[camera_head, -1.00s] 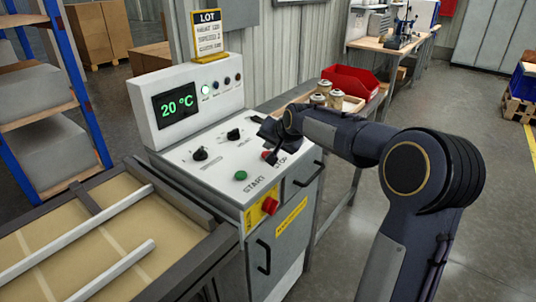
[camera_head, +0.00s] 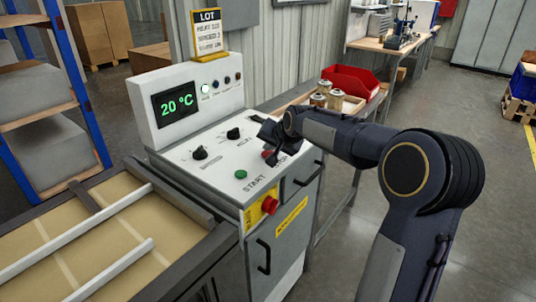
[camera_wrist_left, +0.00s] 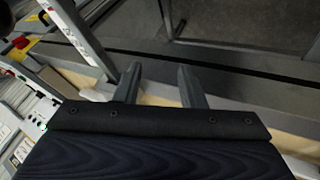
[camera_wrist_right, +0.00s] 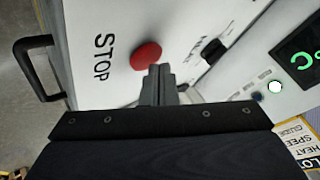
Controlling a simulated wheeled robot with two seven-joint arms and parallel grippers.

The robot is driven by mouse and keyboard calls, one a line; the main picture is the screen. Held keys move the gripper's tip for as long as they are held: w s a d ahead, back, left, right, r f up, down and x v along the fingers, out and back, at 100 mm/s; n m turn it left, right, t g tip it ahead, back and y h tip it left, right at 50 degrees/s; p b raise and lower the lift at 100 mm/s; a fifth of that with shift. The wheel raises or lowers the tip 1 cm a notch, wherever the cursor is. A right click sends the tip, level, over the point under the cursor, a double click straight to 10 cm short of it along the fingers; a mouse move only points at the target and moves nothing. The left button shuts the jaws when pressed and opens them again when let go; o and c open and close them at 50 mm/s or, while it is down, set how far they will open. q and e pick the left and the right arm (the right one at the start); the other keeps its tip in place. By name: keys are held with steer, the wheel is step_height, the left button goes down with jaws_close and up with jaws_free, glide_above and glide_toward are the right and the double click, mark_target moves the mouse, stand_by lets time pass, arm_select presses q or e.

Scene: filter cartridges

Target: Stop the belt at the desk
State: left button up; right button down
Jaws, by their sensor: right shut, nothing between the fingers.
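The control desk (camera_head: 180,166) has a white sloped top with a green START button (camera_head: 241,174) and a red STOP button (camera_head: 266,153). In the right wrist view the STOP button (camera_wrist_right: 145,56) is large, beside its printed word. My right gripper (camera_head: 274,158) is shut and empty, its fingertips right at the button's edge; I cannot tell whether they touch it. The fingers also show in the right wrist view (camera_wrist_right: 160,74). The tan belt (camera_head: 110,250) with pale cross lines runs at the left. My left gripper (camera_wrist_left: 160,70) is open and empty.
A red knob (camera_head: 270,205) on a yellow plate and black handles stick out of the desk front. The display (camera_head: 175,105) reads 20 °C. Behind my right arm are a red bin (camera_head: 350,82) and several cartridges (camera_head: 328,95). A blue-framed shelf (camera_head: 75,80) stands left.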

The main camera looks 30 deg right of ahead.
steer(key=shift+f+b, duration=0.4)
steer(key=shift+f, duration=0.1)
stand_by(0.5)
steer(key=shift+r, duration=0.1)
steer(key=shift+r+p, duration=0.75)
steer(key=shift+r, duration=0.05)
step_height(320, 180, up, 5)
steer(key=p, duration=0.4)
stand_by(0.7)
